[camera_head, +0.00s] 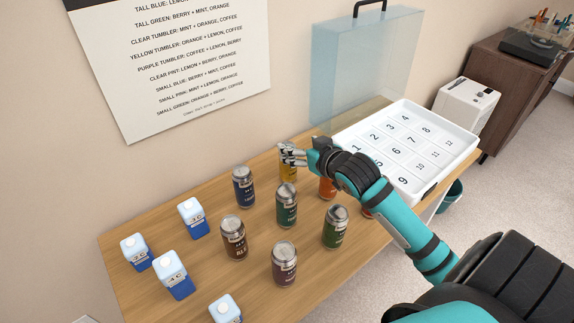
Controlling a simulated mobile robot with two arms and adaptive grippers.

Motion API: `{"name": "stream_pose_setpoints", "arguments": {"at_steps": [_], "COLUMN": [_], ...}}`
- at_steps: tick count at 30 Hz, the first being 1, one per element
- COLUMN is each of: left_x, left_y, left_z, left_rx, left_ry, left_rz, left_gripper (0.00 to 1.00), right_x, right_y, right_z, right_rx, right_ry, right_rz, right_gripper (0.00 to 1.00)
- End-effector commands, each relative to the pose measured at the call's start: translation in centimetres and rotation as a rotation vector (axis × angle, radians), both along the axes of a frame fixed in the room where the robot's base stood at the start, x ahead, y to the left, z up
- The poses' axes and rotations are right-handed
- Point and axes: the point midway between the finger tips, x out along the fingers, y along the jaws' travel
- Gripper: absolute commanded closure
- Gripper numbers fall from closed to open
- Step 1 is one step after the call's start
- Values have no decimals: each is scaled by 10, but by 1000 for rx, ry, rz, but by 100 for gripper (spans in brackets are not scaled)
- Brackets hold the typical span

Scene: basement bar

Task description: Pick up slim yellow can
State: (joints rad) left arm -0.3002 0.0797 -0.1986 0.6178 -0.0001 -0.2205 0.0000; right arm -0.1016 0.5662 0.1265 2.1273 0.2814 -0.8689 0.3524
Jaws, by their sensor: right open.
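The slim yellow can (289,173) stands upright on the wooden table near the wall, partly hidden by my right gripper. My right gripper (287,154) is open at the top of the yellow can, with its fingers over or around the can's upper part; I cannot tell whether they touch it. My right arm reaches in from the lower right. My left gripper is not in view.
Near the yellow can stand a blue can (244,187), a green can (286,206) and an orange can (327,188) partly behind my arm. More cans and several white-and-blue cartons (193,218) stand left and in front. A numbered white tray (447,184) lies right.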

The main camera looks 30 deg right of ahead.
Motion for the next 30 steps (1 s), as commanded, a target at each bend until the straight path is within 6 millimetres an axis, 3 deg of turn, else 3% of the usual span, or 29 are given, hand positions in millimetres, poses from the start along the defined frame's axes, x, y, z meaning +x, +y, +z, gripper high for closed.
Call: {"name": "stream_pose_setpoints", "arguments": {"at_steps": [1, 5, 14, 22, 30], "left_x": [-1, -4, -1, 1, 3], "left_y": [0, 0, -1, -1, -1], "left_z": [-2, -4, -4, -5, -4], "left_rx": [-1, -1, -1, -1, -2], "left_ry": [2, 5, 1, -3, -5], "left_rz": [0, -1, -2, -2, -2], "left_gripper": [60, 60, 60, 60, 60], "right_x": [-1, -1, 23, 62, 69], "right_y": [0, 0, -2, -4, -5], "right_z": [-14, -37, -43, -59, -62], "right_rx": [2, 0, -1, 0, -1], "right_ry": [6, 4, 0, 0, 0], "right_rz": [-1, 0, 0, 1, 2], "right_gripper": [23, 23, 23, 23, 23]}}
